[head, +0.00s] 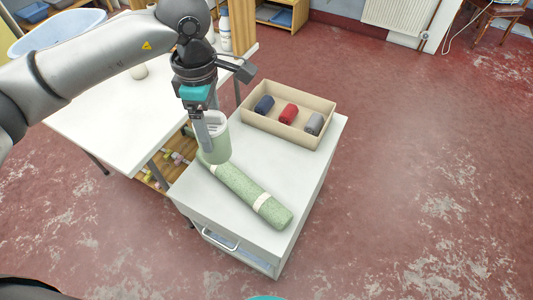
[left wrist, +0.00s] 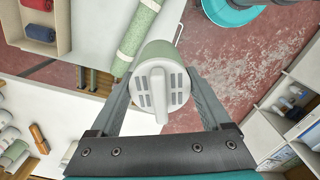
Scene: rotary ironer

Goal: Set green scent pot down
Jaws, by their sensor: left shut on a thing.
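My left gripper (head: 206,131) is shut on the green scent pot (head: 217,143), a pale green cup-like pot. In the head view the pot shows over the left back part of the white cabinet top (head: 201,196), at the upper end of a rolled green cloth. I cannot tell whether its base touches anything. In the left wrist view the pot's pale slotted lid (left wrist: 177,100) with a raised grip faces the camera, between the two fingers; the green side (left wrist: 155,52) shows beyond it. My right gripper is not in view.
The green roll (head: 241,188) with pale bands lies across the cabinet top. A beige tray (head: 262,122) behind it holds blue, red and grey rolls. The top is bare front left and right of the roll. A white table (head: 100,120) stands left, with bottles at its back.

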